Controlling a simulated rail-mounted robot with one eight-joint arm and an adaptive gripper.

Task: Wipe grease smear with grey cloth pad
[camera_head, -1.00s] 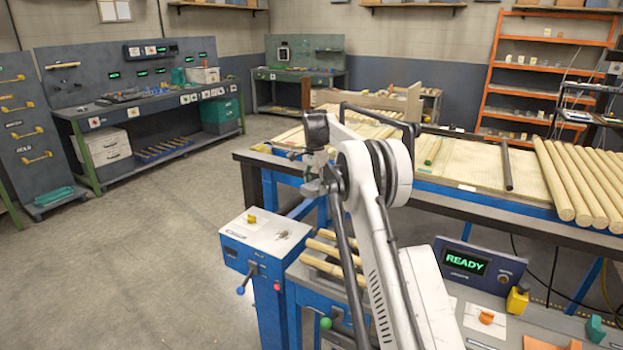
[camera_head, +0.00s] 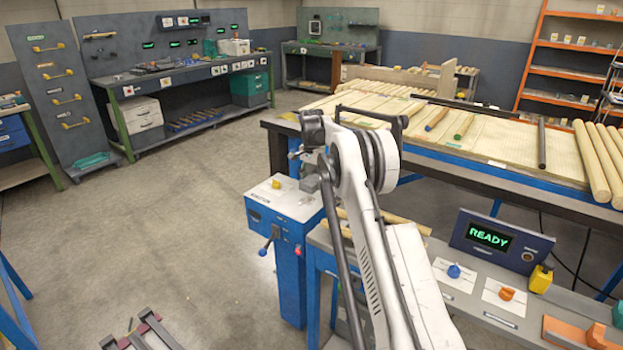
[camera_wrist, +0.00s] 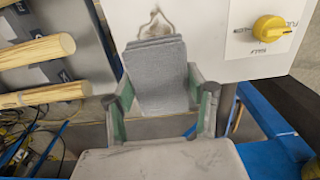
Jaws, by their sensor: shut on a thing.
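The grey cloth pad (camera_wrist: 158,72) is between the two fingers of my gripper (camera_wrist: 158,88), which is shut on it, in the wrist view. The brown grease smear (camera_wrist: 154,25) is a ring-like stain on the white panel (camera_wrist: 210,50), just past the pad's far edge. The pad covers part of that area; I cannot tell whether it touches the panel. In the head view the pad (camera_head: 312,184) shows as a small grey block over the right part of the white cabinet top (camera_head: 290,205). The smear is hidden there.
A yellow knob (camera_wrist: 270,28) stands on the panel, right of the smear. Wooden rods (camera_wrist: 40,48) lie left of the panel. A blue lever (camera_head: 264,250) projects from the cabinet front. A READY display (camera_head: 489,236) stands right of my arm.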

